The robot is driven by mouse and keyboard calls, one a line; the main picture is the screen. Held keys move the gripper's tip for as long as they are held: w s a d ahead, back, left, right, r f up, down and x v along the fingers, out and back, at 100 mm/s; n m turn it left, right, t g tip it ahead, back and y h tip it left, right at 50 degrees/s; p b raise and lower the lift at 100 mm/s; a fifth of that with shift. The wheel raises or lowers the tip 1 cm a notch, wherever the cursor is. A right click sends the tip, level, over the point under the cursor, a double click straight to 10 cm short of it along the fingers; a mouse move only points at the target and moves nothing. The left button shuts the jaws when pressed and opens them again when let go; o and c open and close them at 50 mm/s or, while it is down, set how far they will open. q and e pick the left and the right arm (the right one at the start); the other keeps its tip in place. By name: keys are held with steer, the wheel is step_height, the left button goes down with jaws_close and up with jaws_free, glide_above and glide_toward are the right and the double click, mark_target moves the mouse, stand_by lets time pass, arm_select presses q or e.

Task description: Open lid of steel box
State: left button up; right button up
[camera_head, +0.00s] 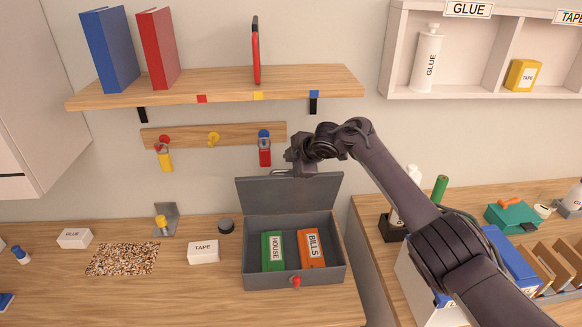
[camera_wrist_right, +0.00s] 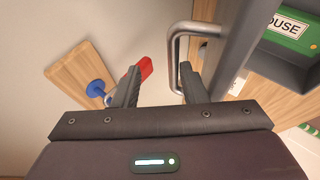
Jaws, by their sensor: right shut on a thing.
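The grey steel box (camera_head: 293,279) stands on the left wooden desk. Its lid (camera_head: 305,194) is raised, standing roughly upright at the back edge, so the inside shows. In it lie a green HOUSE packet (camera_head: 272,250) and an orange BILLS packet (camera_head: 312,248). The lid's metal handle (camera_head: 281,172) is at the lid's top; in the right wrist view the handle (camera_wrist_right: 177,45) is beside the right-hand finger. My right gripper (camera_head: 296,168) is at the lid's top, shut on the handle. My left gripper is not in view.
A TAPE box (camera_head: 203,252) and a dark round tin (camera_head: 226,226) stand left of the steel box.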

steer(key=shift+w+r, duration=0.1)
steer(key=shift+r, duration=0.05)
steer(key=shift+d+r, duration=0.1)
steer(key=shift+d, duration=0.05)
steer(key=shift+d+r, duration=0.1)
steer(key=shift+r, duration=0.2)
steer(key=v, duration=0.3)
steer(key=b+v, duration=0.1)
steer(key=v, duration=0.2)
steer(key=shift+s+f, duration=0.1)
steer(key=shift+s, duration=0.3)
steer(key=shift+s+d+r, duration=0.15)
steer(key=shift+s+r, duration=0.1)
steer(key=shift+w+f, duration=0.1)
steer(key=shift+w, duration=0.05)
